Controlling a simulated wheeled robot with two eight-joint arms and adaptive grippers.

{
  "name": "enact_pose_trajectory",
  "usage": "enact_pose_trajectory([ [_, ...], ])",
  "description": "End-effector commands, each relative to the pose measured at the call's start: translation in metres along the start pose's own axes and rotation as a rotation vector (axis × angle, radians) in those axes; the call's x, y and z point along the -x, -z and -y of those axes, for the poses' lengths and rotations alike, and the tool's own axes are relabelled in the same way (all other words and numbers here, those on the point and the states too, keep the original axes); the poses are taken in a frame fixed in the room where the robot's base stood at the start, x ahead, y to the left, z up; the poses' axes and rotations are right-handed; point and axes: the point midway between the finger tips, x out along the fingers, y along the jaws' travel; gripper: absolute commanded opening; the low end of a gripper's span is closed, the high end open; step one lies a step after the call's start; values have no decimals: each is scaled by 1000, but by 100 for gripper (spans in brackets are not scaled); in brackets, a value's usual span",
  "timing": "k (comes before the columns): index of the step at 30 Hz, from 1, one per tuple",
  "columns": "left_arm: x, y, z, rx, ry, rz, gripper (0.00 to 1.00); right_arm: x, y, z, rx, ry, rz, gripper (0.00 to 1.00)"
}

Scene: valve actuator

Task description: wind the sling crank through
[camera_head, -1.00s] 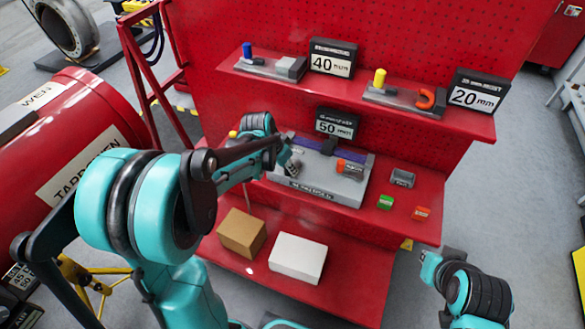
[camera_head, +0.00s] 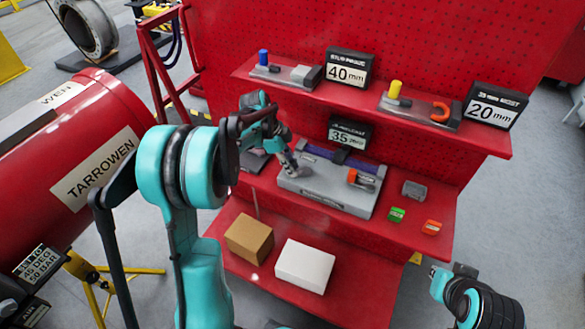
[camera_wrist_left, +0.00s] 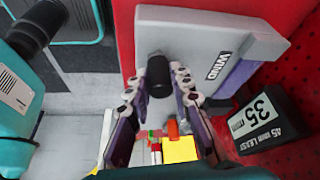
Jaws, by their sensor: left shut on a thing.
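The grey sling unit (camera_head: 325,198) sits on the middle red shelf with a purple sling (camera_head: 362,174) along its back. My left gripper (camera_head: 297,170) is at the unit's left end. In the left wrist view, its fingers (camera_wrist_left: 160,90) are on both sides of a black cylindrical crank grip (camera_wrist_left: 158,72), shut on it. The grey plate (camera_wrist_left: 215,50) there bears the word WIND. The rest of the crank is hidden. A black sign (camera_head: 349,132) behind the unit reads 35. My right gripper (camera_head: 438,273) is low at right, away from the shelf; its fingers are unclear.
An orange-and-grey piece (camera_head: 360,179) lies on the unit. A grey block (camera_head: 413,190), a green block (camera_head: 397,214) and a red block (camera_head: 432,227) stand to its right. A brown box (camera_head: 249,239) and a white box (camera_head: 304,266) are on the lower shelf.

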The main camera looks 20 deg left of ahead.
Motion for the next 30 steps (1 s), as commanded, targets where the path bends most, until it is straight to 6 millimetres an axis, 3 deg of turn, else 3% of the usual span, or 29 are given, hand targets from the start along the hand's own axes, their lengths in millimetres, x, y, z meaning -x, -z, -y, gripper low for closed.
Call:
enact_pose_trajectory([
  [9,0,-1,6,-106,-43,1,0,0,0,0,0,0,0,0],
  [25,0,-1,7,-126,-52,1,0,0,0,0,0,0,0,0],
  [26,0,-1,7,-126,-52,1,26,0,0,0,0,0,0,0],
  [27,0,-1,7,-126,-52,1,37,0,0,0,0,0,0,0],
  [28,0,-1,7,-126,-52,1,42,0,0,0,0,0,0,0],
  [30,0,-1,7,-126,-52,1,42,1,0,0,0,0,0,0],
])
